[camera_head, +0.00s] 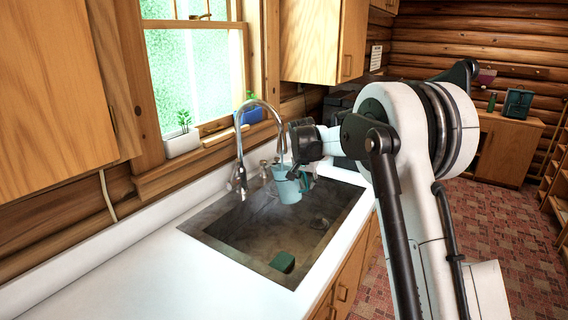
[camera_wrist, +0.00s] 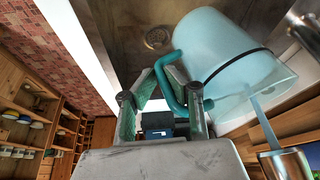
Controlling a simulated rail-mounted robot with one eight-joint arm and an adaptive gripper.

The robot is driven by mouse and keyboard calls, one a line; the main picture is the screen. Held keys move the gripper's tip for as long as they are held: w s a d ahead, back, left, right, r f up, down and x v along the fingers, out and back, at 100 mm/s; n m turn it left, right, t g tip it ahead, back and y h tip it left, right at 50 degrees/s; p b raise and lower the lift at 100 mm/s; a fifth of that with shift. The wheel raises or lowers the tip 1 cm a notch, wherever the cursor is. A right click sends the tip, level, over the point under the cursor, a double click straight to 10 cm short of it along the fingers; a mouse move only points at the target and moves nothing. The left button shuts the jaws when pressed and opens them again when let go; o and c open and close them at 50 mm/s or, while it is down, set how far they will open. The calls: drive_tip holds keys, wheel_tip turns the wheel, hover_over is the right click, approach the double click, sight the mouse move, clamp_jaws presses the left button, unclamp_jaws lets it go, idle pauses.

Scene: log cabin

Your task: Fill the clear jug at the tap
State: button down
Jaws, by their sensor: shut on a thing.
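The clear jug (camera_head: 287,188) is pale blue, with a teal handle and a dark line around its body. It hangs over the sink (camera_head: 235,238), under the spout of the curved metal tap (camera_head: 262,104). In the wrist view the jug (camera_wrist: 225,52) has its mouth toward the tap spout (camera_wrist: 285,163), and a pale stream of water (camera_wrist: 262,118) runs from the spout into it. My gripper (camera_wrist: 172,92) is shut on the handle (camera_wrist: 168,72). The water level inside is unclear.
A green sponge (camera_head: 283,262) lies in the sink near its front edge, and the drain (camera_head: 319,223) shows on its floor. White counter (camera_head: 150,265) is clear to the left. Potted plants (camera_head: 183,140) stand on the windowsill; a wall cabinet (camera_head: 325,42) hangs above.

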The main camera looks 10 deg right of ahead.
drive_tip(key=s, duration=0.1)
drive_tip(key=s+d, duration=0.1)
drive_tip(key=s, duration=0.1)
drive_tip(key=s+d+b, duration=0.1)
drive_tip(key=shift+s+d, duration=0.2)
drive_tip(key=shift+s, duration=0.05)
drive_tip(key=shift+r, duration=0.1)
drive_tip(key=s+d+r+p, duration=0.2)
drive_tip(key=s+r, duration=0.2)
drive_tip(key=r, duration=0.1)
drive_tip(key=shift+s+d, duration=0.2)
idle(0.6)
